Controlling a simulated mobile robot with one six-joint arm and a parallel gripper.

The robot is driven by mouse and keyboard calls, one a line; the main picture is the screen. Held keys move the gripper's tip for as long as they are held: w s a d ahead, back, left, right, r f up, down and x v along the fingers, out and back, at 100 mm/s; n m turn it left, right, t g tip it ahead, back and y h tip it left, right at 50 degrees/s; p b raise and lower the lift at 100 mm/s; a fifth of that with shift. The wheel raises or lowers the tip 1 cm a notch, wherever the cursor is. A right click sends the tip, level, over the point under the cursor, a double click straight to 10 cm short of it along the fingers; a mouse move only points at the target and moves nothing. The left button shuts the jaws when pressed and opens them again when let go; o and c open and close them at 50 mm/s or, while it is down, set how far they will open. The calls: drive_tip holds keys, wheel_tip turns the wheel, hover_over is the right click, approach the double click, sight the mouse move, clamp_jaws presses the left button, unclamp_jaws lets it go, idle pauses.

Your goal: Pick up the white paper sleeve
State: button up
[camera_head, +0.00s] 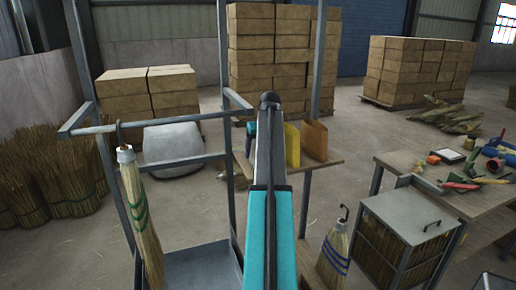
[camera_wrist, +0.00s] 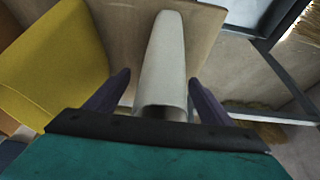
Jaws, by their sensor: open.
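In the wrist view, the white paper sleeve (camera_wrist: 166,55) is a long, pale, hollow piece on a brown wooden shelf (camera_wrist: 118,22). It runs away from me with its open end towards my gripper. My gripper (camera_wrist: 159,77) is open, with one dark finger on each side of the sleeve's near part. Small gaps show between the fingers and the sleeve. In the head view, the sleeve and the gripper are hidden by my own teal and black arm, which reaches over the wooden shelf (camera_head: 327,159).
A yellow piece (camera_wrist: 58,60) stands close left of the sleeve; it also shows in the head view (camera_head: 292,145) beside an orange-brown one (camera_head: 314,140). A metal rack frame (camera_head: 160,122) holds a hanging broom (camera_head: 142,215). A cluttered workbench (camera_head: 400,162) stands at the right.

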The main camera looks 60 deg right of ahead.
drive_tip(key=shift+c, duration=0.4)
drive_tip(key=c, duration=1)
drive_tip(key=shift+c, duration=0.2)
wheel_tip(320, 180, up, 18)
drive_tip(key=b, duration=0.2)
idle(0.6)
